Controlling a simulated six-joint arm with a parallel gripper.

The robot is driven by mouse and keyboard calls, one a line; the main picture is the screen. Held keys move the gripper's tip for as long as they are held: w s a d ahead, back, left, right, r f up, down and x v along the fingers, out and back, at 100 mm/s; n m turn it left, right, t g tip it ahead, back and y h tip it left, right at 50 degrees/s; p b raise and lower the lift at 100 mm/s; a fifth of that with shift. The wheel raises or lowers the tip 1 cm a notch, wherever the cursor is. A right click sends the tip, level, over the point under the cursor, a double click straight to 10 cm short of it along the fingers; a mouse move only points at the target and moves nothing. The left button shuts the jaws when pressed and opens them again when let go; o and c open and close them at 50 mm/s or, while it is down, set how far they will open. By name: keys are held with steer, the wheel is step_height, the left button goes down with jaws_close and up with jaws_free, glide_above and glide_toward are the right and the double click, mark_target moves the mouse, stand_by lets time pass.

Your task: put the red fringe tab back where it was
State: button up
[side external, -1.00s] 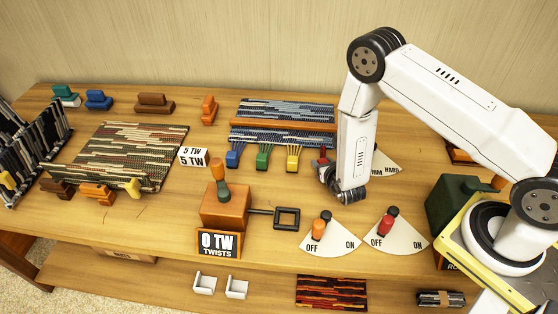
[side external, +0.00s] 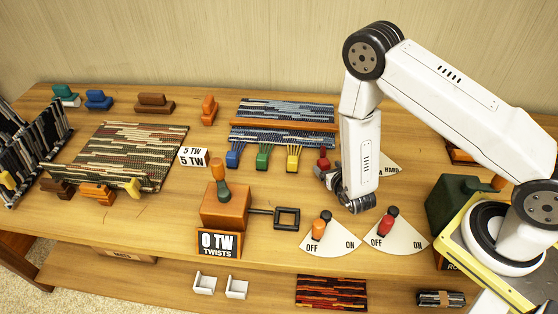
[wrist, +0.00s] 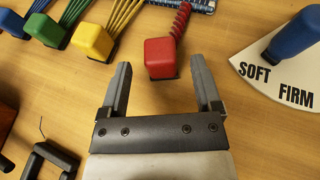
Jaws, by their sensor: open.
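The red fringe tab (wrist: 160,57) is a red block on the wooden surface, with a twisted red cord running from it toward the blue woven piece. In the side external view the red tab (side external: 323,163) is at the right end of the row of coloured tabs, partly hidden by my gripper (side external: 325,178). In the wrist view my gripper (wrist: 160,68) is open, with one finger on each side of the red tab's near end and a gap on both sides. The yellow tab (wrist: 92,41), green tab (wrist: 46,30) and blue tab (wrist: 10,22) have straight, untwisted cords.
The blue woven piece (side external: 285,108) lies behind the tabs. A SOFT/FIRM dial (wrist: 283,75) with a blue knob is close on the right. A black square handle (side external: 287,218) on an orange box (side external: 225,208) and two OFF/ON dials (side external: 316,238) (side external: 396,236) stand in front.

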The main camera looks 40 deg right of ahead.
steer(key=v, duration=0.7)
steer(key=shift+s+a+r, duration=0.1)
steer(key=shift+s+a, duration=0.05)
steer(key=shift+s, duration=0.1)
stand_by(0.4)
